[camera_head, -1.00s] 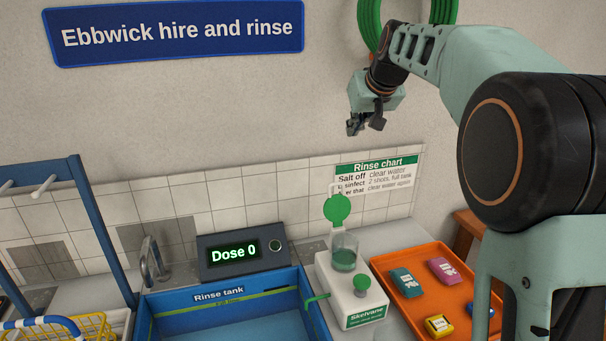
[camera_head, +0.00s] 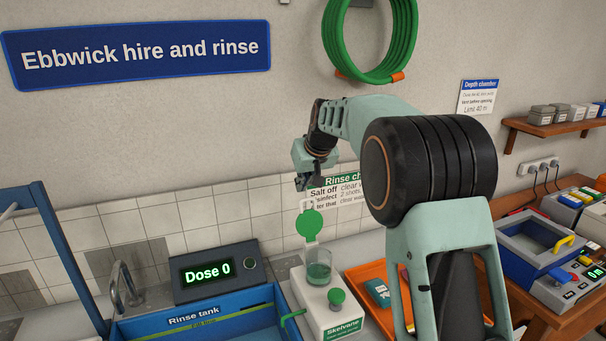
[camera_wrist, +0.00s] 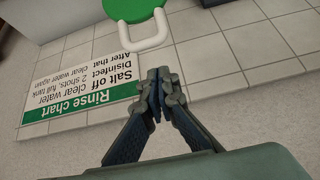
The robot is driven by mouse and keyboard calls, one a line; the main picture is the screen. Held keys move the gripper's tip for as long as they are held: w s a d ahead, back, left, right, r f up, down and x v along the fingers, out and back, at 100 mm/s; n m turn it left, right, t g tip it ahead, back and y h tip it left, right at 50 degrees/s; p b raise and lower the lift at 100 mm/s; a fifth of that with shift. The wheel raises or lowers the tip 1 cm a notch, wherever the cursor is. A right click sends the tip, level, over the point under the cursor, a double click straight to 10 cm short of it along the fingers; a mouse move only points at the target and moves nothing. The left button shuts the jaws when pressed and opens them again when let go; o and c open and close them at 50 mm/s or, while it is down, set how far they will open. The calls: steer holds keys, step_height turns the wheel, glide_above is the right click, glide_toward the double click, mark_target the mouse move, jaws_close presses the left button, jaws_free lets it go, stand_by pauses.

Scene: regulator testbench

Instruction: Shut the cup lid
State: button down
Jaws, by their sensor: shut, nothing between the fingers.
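The cup (camera_head: 319,267) is clear with green liquid and sits on top of the white Skelvane dispenser (camera_head: 322,307). Its round green lid (camera_head: 309,224) stands upright, open, above the back of the cup. My gripper (camera_head: 301,184) is shut and empty, a little above the lid and apart from it in the head view. In the wrist view my shut fingers (camera_wrist: 158,76) point toward the tiled wall. There the green lid (camera_wrist: 132,8) and its white looped tab (camera_wrist: 148,35) show at the top edge, beyond the fingertips.
A blue rinse tank (camera_head: 225,320) lies left of the dispenser, below a box reading Dose 0 (camera_head: 216,269). An orange tray (camera_head: 358,275) lies to the right, partly hidden by my arm. The rinse chart (camera_head: 345,190) is on the wall behind. A depth chamber (camera_head: 528,243) stands far right.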

mark_target(309, 217)
steer(key=shift+s+d+f, duration=0.15)
steer(key=shift+s+d, duration=0.15)
steer(key=shift+s, duration=0.35)
steer(key=shift+s+d+f, duration=0.1)
steer(key=shift+s+d, duration=0.15)
steer(key=shift+s, duration=0.4)
steer(key=shift+s+f+b, duration=0.1)
steer(key=shift+f+b, duration=0.05)
steer(key=shift+b, duration=0.35)
steer(key=shift+s+b, duration=0.1)
steer(key=shift+b, duration=0.2)
